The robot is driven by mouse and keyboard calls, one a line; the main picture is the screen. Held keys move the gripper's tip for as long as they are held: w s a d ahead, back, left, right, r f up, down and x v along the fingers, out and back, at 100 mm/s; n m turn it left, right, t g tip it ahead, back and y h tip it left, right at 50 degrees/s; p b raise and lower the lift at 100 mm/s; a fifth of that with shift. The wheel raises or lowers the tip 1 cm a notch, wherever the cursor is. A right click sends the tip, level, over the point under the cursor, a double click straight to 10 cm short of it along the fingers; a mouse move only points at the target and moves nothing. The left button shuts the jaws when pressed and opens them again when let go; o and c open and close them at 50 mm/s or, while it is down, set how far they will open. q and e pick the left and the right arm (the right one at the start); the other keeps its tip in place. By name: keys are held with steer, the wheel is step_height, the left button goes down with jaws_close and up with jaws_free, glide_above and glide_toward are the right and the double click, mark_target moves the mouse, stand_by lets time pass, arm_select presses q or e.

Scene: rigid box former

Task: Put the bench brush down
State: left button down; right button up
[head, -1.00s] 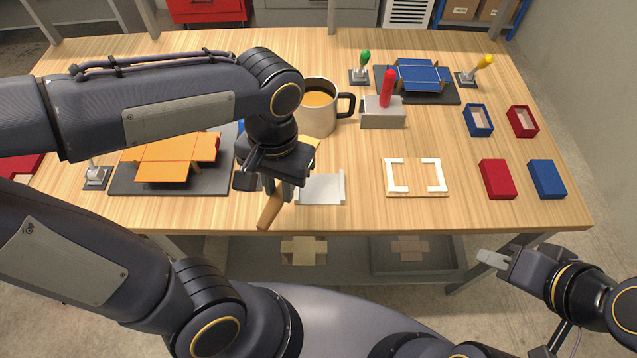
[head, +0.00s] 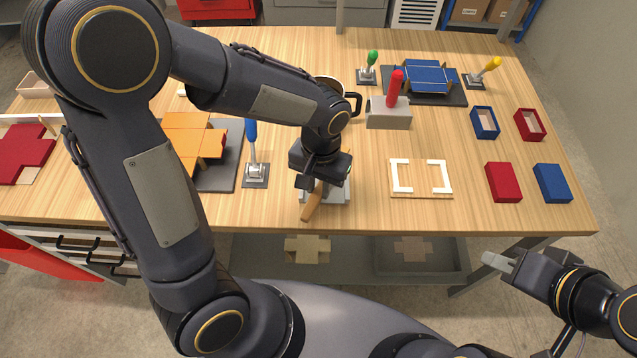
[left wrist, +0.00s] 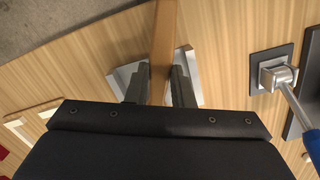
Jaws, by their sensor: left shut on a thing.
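My left gripper (head: 317,187) is shut on the wooden handle of the bench brush (head: 312,206). The handle's end points toward the table's front edge, and the rest of the brush is hidden under the gripper and arm. In the left wrist view the handle (left wrist: 163,40) runs between the two fingers (left wrist: 158,88). A grey metal holder (head: 338,193) lies right under and beside the handle; it also shows in the left wrist view (left wrist: 122,77). I cannot tell whether the brush touches it. My right gripper (head: 497,261) is off the table's front right; its finger opening is unclear.
A mug (head: 354,104) and a grey block with a red handle (head: 389,114) stand behind. A blue-handled clamp (head: 256,172) stands left, by the orange carton (head: 190,140). A board with white brackets (head: 420,190) lies right. Red (head: 503,182) and blue (head: 552,183) boxes lie farther right.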

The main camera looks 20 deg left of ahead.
arm_select(q)
steer(key=shift+f, duration=0.1)
steer(key=shift+f+b, duration=0.4)
steer(key=shift+b, duration=0.05)
steer(key=shift+f, duration=0.1)
steer(key=c, duration=1.3)
jaws_free()
steer(key=shift+o, duration=0.2)
